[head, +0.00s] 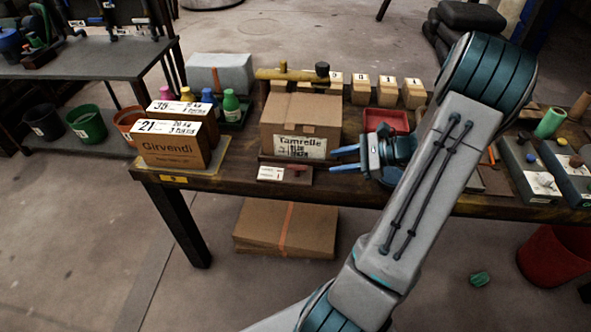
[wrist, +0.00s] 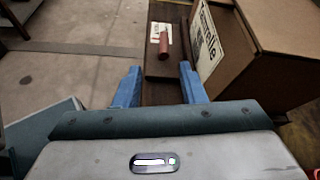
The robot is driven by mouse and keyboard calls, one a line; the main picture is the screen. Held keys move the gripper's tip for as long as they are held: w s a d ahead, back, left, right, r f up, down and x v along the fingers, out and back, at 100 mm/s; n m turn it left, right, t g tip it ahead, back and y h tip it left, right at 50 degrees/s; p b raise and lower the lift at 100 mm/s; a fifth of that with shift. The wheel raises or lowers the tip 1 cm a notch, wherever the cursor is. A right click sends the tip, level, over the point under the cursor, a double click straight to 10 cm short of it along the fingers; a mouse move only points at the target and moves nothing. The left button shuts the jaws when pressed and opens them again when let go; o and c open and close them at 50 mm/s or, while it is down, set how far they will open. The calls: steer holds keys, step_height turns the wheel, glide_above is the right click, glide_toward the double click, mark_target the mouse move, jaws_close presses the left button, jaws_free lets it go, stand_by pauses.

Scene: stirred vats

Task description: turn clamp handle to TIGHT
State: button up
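A short red handle (head: 297,168), likely the clamp handle, sits at the table's front edge beside a white label (head: 270,173). The label's writing is too small to read. In the wrist view the red handle (wrist: 164,45) lies ahead, roughly between the fingers, with the label (wrist: 155,32) at its far end. My gripper (head: 333,159) is to the right of the handle, its two blue fingers apart and pointing left. In the wrist view my gripper (wrist: 160,68) is open, with nothing between its fingertips.
Boxes marked Girvendi (head: 165,150) are left on the table. A red tray (head: 385,121) is behind my gripper.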

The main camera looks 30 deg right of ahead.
mark_target(303, 166)
steer(key=shift+d+f, duration=0.25)
steer(key=shift+d, duration=0.05)
steer(key=shift+w+a+f+m+t, duration=0.1)
steer(key=shift+w+a+m+t, duration=0.1)
steer(key=shift+m+t, duration=0.1)
steer(key=x, duration=1.3)
steer(key=shift+f, duration=0.1)
jaws_close()
